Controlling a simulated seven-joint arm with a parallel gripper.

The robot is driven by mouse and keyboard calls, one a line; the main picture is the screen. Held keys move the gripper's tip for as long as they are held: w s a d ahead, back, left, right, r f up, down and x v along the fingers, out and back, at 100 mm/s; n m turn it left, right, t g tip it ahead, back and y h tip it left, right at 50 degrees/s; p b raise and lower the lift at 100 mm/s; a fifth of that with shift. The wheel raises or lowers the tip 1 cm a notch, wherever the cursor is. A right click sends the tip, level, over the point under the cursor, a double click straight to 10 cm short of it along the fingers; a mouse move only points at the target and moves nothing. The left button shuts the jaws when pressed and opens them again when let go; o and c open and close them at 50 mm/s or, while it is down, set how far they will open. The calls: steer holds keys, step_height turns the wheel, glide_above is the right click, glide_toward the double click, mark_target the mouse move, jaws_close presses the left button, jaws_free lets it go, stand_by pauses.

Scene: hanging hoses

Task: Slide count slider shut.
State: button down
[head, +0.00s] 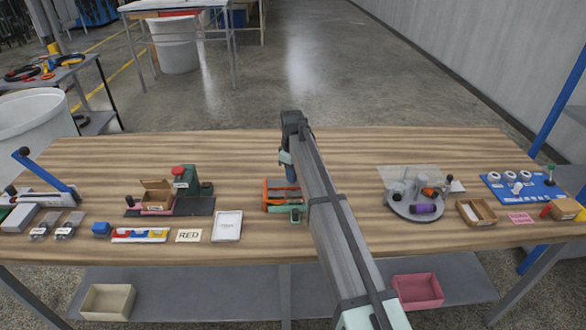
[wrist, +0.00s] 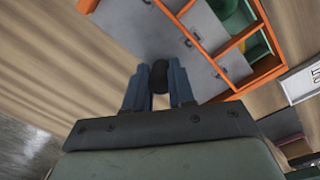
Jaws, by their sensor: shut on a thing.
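The count slider is an orange-framed box (head: 278,183) on the table, left of my arm. In the wrist view its orange frame (wrist: 236,38) surrounds a grey panel (wrist: 200,32) with small dark fittings. Green shows inside the frame at the right, beside the grey panel. My gripper (wrist: 160,84) has its two blue fingers shut on a dark round knob (wrist: 160,72) at the panel's near edge. In the head view my gripper (head: 291,180) is at the box's right side, and my arm hides part of the box there.
A round grey tray (head: 413,207) with parts is to the right. Bare wood lies behind the box.

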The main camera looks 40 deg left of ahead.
steer(key=c, duration=0.9)
jaws_free()
steer(key=shift+c, duration=0.2)
step_height(320, 180, up, 14)
steer(key=shift+s, duration=0.3)
steer(key=shift+f, duration=0.1)
